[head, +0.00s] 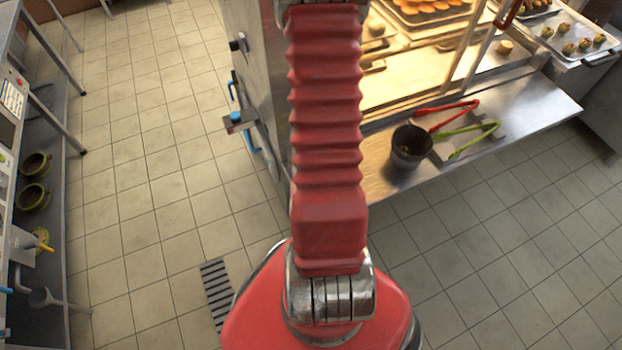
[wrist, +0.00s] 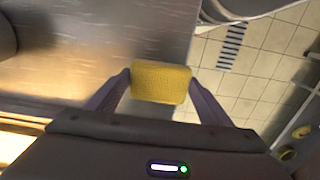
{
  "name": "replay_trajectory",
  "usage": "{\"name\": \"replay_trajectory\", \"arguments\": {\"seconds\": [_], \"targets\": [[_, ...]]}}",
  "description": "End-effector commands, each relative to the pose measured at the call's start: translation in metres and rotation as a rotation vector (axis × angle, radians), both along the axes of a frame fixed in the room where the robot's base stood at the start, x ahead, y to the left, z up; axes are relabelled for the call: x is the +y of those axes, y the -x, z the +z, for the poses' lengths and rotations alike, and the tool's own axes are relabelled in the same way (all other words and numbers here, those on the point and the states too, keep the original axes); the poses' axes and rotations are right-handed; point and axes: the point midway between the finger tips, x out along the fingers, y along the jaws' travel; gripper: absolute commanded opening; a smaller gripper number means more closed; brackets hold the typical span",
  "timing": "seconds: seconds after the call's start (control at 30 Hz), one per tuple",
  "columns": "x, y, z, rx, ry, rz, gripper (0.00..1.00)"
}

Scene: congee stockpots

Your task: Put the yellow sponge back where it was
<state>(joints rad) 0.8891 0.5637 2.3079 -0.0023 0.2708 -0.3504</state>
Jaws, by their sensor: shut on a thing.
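The yellow sponge (wrist: 160,83) shows in the wrist view, held between the two fingers of my gripper (wrist: 160,90). The fingers press on its left and right sides. It is held above the edge of a metal surface (wrist: 95,50), with tiled floor to the right; I cannot tell how high. The head view shows my red arm down the middle, but neither the gripper nor the sponge can be seen there.
A lit metal cabinet (head: 410,45) holds trays of food. Green pots (head: 33,196) sit on a low shelf at left. The tiled floor between is clear.

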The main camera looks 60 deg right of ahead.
Motion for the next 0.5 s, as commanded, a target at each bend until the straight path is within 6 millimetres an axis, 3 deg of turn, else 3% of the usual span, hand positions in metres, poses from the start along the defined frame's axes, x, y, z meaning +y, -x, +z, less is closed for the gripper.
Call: {"name": "replay_trajectory", "arguments": {"seconds": [0.27, 0.5], "targets": [[0.001, 0.0, -0.006, 0.001, -0.002, 0.001, 0.49], [0.001, 0.0, -0.031, 0.001, -0.002, 0.001, 0.49]]}}
